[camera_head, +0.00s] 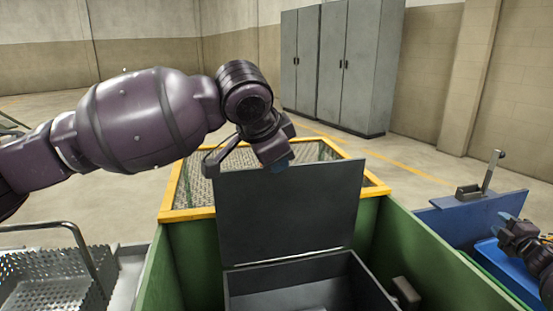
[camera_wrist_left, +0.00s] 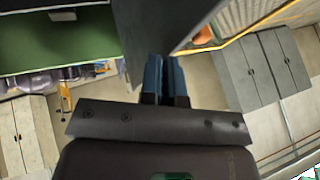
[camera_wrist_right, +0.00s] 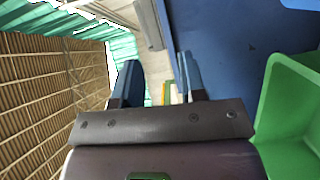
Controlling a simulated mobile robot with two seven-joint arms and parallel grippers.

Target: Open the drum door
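The drum door (camera_head: 290,210) is a flat dark grey panel standing upright at the back of an open dark box (camera_head: 240,285) in the head view. My right gripper (camera_head: 508,226) is at the far right edge, above a blue tray. In the right wrist view the right gripper (camera_wrist_right: 160,80) has its fingers apart and empty.
A green housing (camera_head: 425,255) surrounds the box, with a yellow-framed mesh (camera_head: 187,185) behind. A blue panel (camera_head: 470,218) with an upright lever (camera_head: 491,170) stands right. A perforated metal basket (camera_head: 50,280) is at lower left. Grey cabinets (camera_head: 345,70) stand far back.

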